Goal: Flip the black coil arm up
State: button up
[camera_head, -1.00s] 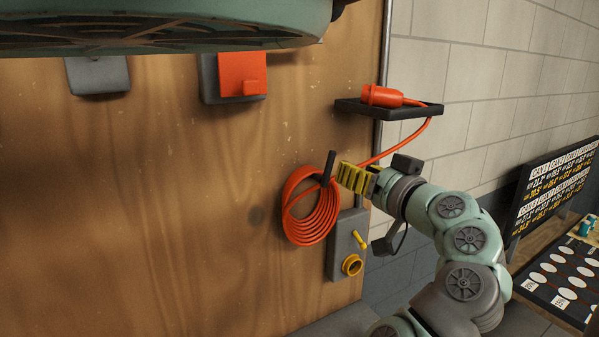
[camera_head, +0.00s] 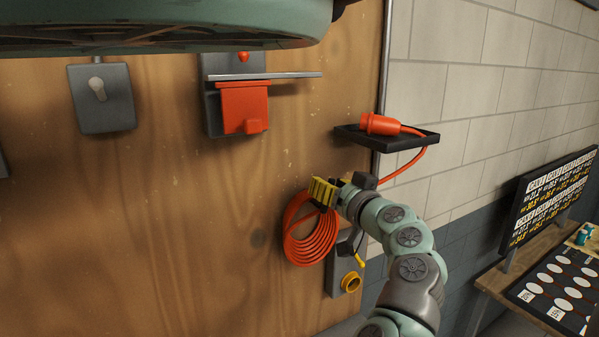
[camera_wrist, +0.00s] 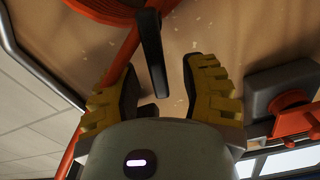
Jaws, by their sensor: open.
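The black coil arm (camera_wrist: 152,52) is a slim dark bar in the wrist view, reaching from the top down into the gap between my fingers. The orange cable coil (camera_head: 300,248) hangs on the wooden panel in the head view; part of it shows at the top of the wrist view (camera_wrist: 105,8). My gripper (camera_head: 323,191) has yellow fingers, is open, and is at the coil's top. The wrist view shows its fingers (camera_wrist: 165,85) apart on both sides of the arm. I cannot tell whether either finger touches it. In the head view my gripper mostly hides the arm.
A black shelf (camera_head: 425,142) holds an orange plug (camera_head: 378,124) right of and above my gripper. A grey box with a yellow ring (camera_head: 351,282) is below. An orange flap (camera_head: 243,108) is higher left. Bare panel lies left of the coil.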

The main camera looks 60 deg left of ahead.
jog(key=shift+o, duration=0.3)
grip_shut()
dwell(0.4)
